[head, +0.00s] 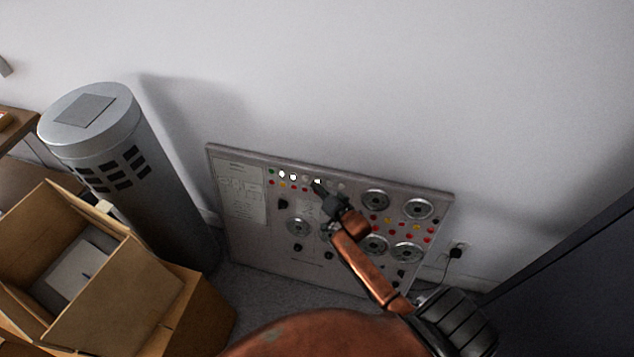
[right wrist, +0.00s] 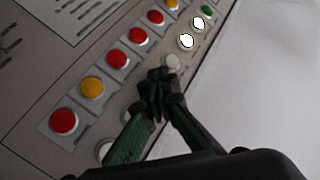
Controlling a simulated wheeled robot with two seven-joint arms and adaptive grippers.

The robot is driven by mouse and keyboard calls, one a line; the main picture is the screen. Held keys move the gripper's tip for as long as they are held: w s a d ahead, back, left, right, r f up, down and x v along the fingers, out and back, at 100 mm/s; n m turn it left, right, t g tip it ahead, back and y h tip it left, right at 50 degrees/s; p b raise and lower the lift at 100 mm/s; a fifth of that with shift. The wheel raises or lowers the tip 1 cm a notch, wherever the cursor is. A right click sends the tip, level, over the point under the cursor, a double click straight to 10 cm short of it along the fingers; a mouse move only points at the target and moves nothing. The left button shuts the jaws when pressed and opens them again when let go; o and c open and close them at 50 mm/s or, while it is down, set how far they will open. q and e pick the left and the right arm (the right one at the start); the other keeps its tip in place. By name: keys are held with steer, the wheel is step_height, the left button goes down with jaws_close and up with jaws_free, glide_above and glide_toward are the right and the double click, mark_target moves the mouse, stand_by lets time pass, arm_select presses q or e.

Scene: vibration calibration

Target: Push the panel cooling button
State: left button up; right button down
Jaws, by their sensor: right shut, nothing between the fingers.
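The grey control panel (head: 270,245) leans against the wall in the head view. Its upper edge carries a row of round white buttons above a row of coloured ones. My right gripper (head: 318,186) is shut and empty, its tips at this white row. In the right wrist view the closed fingertips (right wrist: 158,78) are just beside a dim white button (right wrist: 172,63). Two white buttons beyond it glow, one of them this lit button (right wrist: 187,41). The fingers partly hide the row, and I cannot tell whether they touch the panel. Labels are too small to read, so the cooling button is not identifiable.
Red buttons, such as this one (right wrist: 64,121), and a yellow button (right wrist: 92,87) line the neighbouring row. Round dials (head: 375,200) fill the panel's right side. A grey cylinder (head: 150,190) and an open cardboard box (head: 110,290) stand left. A dark cabinet (head: 575,270) is right.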

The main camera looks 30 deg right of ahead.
steer(key=shift+s+a+r+p, duration=0.15)
steer(key=shift+s+a+p, duration=0.3)
steer(key=shift+a+p, duration=0.05)
steer(key=s+a+p, duration=0.1)
steer(key=a, duration=0.1)
steer(key=s+a+r+p, duration=0.1)
steer(key=s+p, duration=0.1)
steer(key=shift+s+a+p, duration=0.1)
steer(key=shift+a+p, duration=0.2)
steer(key=shift+a, duration=0.05)
stand_by(0.7)
